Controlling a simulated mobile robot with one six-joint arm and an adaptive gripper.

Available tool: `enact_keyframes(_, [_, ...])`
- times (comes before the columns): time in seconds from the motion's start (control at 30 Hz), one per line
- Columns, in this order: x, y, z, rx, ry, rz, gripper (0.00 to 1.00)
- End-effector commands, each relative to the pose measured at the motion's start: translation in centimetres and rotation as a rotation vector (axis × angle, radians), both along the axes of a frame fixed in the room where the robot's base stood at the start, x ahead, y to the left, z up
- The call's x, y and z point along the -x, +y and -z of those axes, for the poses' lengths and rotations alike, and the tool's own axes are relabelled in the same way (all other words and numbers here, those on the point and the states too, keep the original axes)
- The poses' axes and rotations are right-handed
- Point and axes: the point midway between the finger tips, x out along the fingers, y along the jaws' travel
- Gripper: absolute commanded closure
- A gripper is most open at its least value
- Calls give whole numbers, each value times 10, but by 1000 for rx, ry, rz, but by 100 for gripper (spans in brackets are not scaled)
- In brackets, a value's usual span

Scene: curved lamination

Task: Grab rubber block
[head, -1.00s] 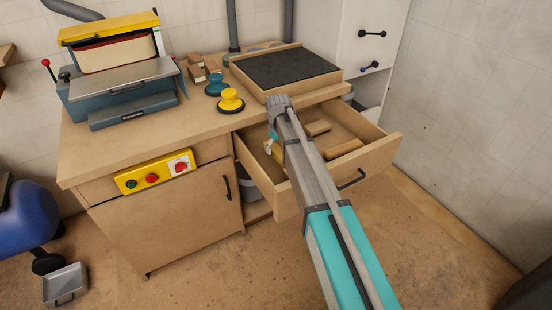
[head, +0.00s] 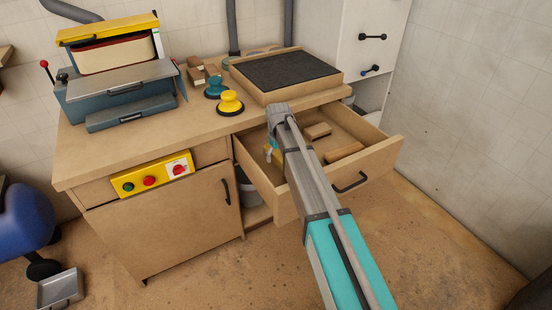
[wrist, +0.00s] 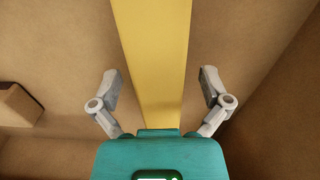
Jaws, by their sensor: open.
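A long yellow bar (wrist: 155,50), which looks like the rubber block, runs up the middle of the wrist view. It lies on the floor of the open drawer (head: 290,205). My gripper (wrist: 161,88) is open, with one finger on each side of the bar and a visible gap on both sides. The bar's near end is hidden behind the teal gripper body. In the head view my gripper (head: 268,154) points down into the drawer's left part, and my arm hides most of the bar.
Two wooden blocks, one farther back (head: 318,130) and one nearer (head: 344,151), lie in the drawer to the right. The drawer walls surround my gripper. A dark-topped wooden tray (head: 290,72) and a yellow knobbed tool (head: 230,101) stand on the bench above.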

Motion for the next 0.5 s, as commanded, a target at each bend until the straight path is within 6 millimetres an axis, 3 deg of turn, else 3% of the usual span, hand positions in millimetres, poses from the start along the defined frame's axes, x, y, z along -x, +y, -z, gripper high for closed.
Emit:
enact_keyframes(0.07, [0,0,0,0,0,0,8])
enact_keyframes(0.5, [0,0,0,-1,1,0,90])
